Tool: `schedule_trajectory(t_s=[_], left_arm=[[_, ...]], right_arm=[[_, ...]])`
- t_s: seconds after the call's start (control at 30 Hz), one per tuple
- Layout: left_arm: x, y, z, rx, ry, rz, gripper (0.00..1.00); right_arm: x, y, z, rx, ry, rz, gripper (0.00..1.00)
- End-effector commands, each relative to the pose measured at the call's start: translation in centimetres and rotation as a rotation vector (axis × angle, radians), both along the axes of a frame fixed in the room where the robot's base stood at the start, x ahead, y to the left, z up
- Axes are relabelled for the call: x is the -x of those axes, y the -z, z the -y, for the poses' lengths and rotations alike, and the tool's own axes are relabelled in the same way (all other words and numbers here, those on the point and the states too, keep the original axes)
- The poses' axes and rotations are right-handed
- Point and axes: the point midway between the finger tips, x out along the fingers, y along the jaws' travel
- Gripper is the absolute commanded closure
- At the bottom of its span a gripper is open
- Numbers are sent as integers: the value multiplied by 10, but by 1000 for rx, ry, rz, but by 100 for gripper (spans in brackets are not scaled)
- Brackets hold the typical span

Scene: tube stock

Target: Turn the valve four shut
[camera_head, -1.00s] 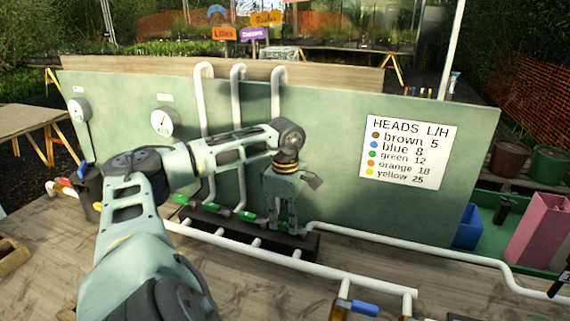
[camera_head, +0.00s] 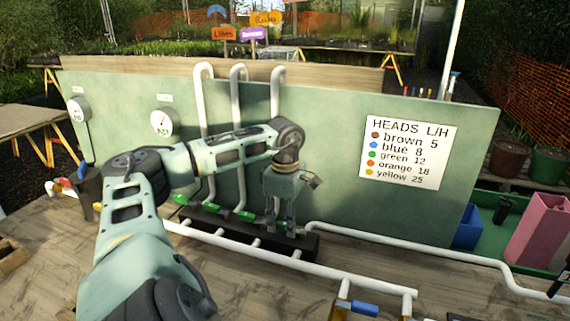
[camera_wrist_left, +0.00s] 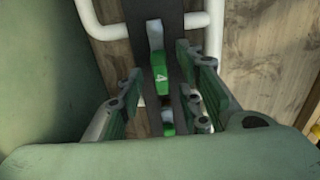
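The green valve handle marked 4 (camera_wrist_left: 158,66) shows in the left wrist view, on a dark rail among white pipes. My left gripper (camera_wrist_left: 160,75) is open, with one finger on each side of this handle and gaps visible between. In the head view my left gripper (camera_head: 281,228) points down over the right part of the dark rail (camera_head: 305,244). A green handle (camera_head: 272,226) shows partly behind its fingers there. Another green piece (camera_wrist_left: 167,122) lies nearer my palm in the wrist view. My right gripper is not in view.
More green handles (camera_head: 245,215) sit left along the rail. White vertical pipes (camera_head: 276,95) rise behind my arm before a green panel (camera_head: 340,100) with gauges (camera_head: 164,122) and a sign (camera_head: 408,152). A blue handle (camera_head: 364,308) is at front right.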

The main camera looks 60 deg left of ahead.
Motion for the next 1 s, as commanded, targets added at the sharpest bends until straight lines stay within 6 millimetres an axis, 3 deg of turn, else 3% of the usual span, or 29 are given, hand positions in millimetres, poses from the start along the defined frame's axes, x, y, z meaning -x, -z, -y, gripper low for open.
schedule_trajectory(t_s=[0.17, 0.53, 1.0], left_arm=[[-1, -16, 0, 1, 0, 4, 67], [-2, -98, 1, 2, 0, 10, 67], [-1, -120, 0, -1, 0, 3, 67]], right_arm=[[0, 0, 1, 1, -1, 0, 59], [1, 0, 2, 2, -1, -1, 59], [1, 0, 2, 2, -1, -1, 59]])
